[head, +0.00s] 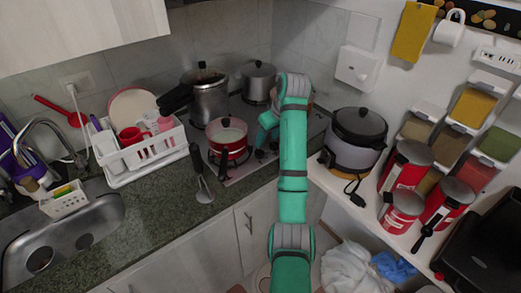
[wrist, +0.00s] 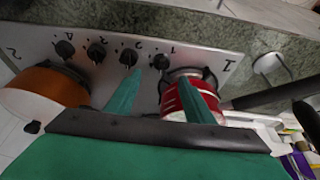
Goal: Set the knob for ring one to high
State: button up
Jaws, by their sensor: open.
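In the wrist view the light stove panel carries a row of black knobs. The knob by the small "1" mark (wrist: 161,62) is rightmost in the row, near the large "1" printed at the panel's right end. Other knobs (wrist: 129,57) line up to its left. My gripper (wrist: 160,82) is open and empty, with its two teal fingers apart. The "1" knob shows just beyond the gap between the fingertips, and I see no contact. The left fingertip appears close to the neighbouring knob. In the head view my arm hides part of the stove (head: 240,110) and most knobs.
A red pot (head: 227,147) sits on the front burner, also in the wrist view (wrist: 203,97) close by the right finger. A pressure cooker (head: 210,100) and a steel pot (head: 258,85) stand behind. A rice cooker (head: 357,140) stands right. Counter (head: 150,215) in front has free room.

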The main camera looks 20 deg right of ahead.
aim_at(260, 151)
jog(key=x, duration=0.9)
jog(key=shift+a, duration=0.25)
jog(key=shift+c, duration=0.6)
jog(key=c, duration=0.9)
